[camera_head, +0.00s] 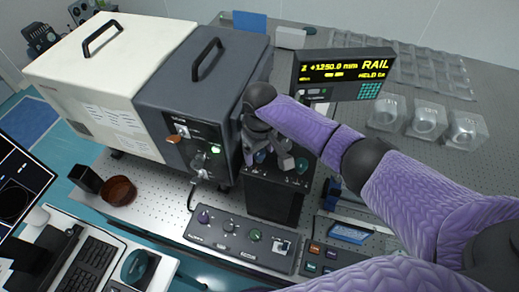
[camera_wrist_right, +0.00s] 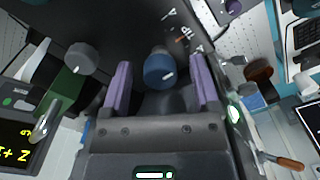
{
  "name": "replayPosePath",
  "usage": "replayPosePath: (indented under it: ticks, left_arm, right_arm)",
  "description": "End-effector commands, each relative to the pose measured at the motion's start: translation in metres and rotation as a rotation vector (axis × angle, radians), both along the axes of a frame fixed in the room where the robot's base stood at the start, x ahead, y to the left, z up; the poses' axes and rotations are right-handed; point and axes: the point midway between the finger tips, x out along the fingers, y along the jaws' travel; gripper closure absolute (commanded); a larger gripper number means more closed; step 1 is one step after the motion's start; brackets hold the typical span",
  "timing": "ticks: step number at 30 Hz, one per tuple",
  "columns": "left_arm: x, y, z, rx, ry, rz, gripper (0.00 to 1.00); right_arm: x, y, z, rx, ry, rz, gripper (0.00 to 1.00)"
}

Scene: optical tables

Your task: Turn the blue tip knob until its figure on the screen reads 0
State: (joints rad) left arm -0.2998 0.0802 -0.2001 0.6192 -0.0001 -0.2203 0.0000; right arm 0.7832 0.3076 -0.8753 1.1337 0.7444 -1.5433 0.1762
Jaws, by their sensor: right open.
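The blue tip knob (camera_wrist_right: 160,68) has a white pointer line and sits on a dark panel with white and orange lettering, partly cut off. My right gripper (camera_wrist_right: 160,80) is open. Its two purple fingers stand either side of the knob, with a visible gap on each side. In the head view my right gripper (camera_head: 274,150) is over the top of a black box (camera_head: 273,200) and mostly hides the knob. A monitor (camera_head: 18,185) at the left edge shows a dark screen with a circle; I cannot read a tip figure. My left gripper is not in view.
A grey knob (camera_wrist_right: 81,58) sits beside the blue one. A yellow-lettered rail display (camera_head: 345,73) stands behind. A grey instrument box (camera_head: 205,95) is close on the left. A control panel (camera_head: 242,238) with several knobs lies in front, and clear trays (camera_head: 427,120) at right.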

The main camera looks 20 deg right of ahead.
Motion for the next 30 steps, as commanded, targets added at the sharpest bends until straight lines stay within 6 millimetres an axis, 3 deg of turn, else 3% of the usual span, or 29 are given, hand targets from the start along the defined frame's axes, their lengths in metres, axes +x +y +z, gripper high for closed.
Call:
replayPosePath:
  ticks: [2,13,23,30]
  left_arm:
    - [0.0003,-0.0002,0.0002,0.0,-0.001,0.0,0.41]
    - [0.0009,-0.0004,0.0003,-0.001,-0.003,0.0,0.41]
    - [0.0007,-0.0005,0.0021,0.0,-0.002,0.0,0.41]
    - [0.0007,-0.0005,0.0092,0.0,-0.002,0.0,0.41]
  right_arm:
    - [0.0001,0.0001,0.0004,0.0,0.0,0.0,0.21]
    - [0.0001,-0.0001,0.0008,0.0,0.0,-0.001,0.98]
    - [0.0001,0.0,0.0015,0.0,0.0,0.024,1.0]
    - [-0.0001,0.0004,0.0024,0.0,0.001,0.153,1.0]
